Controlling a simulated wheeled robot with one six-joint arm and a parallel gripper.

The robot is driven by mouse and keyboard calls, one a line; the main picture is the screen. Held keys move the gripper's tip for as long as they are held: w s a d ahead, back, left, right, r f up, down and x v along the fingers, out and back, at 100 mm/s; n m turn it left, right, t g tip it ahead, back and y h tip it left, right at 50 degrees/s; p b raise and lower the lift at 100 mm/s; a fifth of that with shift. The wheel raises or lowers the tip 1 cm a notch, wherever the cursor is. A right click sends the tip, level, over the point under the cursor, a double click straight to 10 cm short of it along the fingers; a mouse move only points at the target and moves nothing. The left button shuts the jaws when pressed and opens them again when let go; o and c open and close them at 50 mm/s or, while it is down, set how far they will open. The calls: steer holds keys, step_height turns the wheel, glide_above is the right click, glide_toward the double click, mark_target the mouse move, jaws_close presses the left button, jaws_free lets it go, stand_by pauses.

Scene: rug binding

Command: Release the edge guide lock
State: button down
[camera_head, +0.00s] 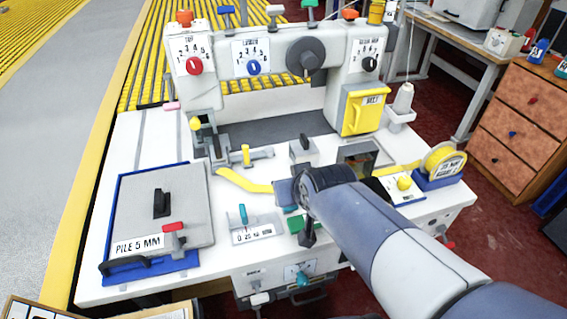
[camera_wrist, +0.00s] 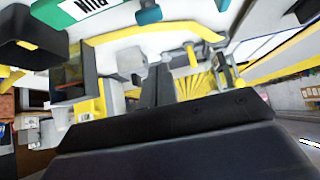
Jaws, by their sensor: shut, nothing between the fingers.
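The edge guide area is on the white sewing table in the head view. A teal lever (camera_head: 243,214) stands on a plate with a millimetre scale (camera_head: 252,233); I cannot tell for sure that it is the guide lock. A yellow knob (camera_head: 246,155) sits on a grey slide behind it. My gripper (camera_head: 308,238) is right of the scale plate, low over the front of the table, and partly hidden by my arm. In the wrist view its dark fingers (camera_wrist: 165,84) are together and empty. Teal parts (camera_wrist: 148,13) show beyond them.
A yellow binding strip (camera_head: 243,181) crosses the table to a tape roll (camera_head: 444,160). A blue-framed grey board (camera_head: 150,205) marked PILE 5 MM lies left. The sewing machine (camera_head: 300,57) stands behind. A yellow box (camera_head: 365,112) and thread cone (camera_head: 403,99) are at right.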

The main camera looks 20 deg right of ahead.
steer(key=p+v, duration=0.1)
steer(key=v, duration=0.2)
steer(key=shift+s+f, duration=0.1)
steer(key=shift+s, duration=0.05)
stand_by(0.5)
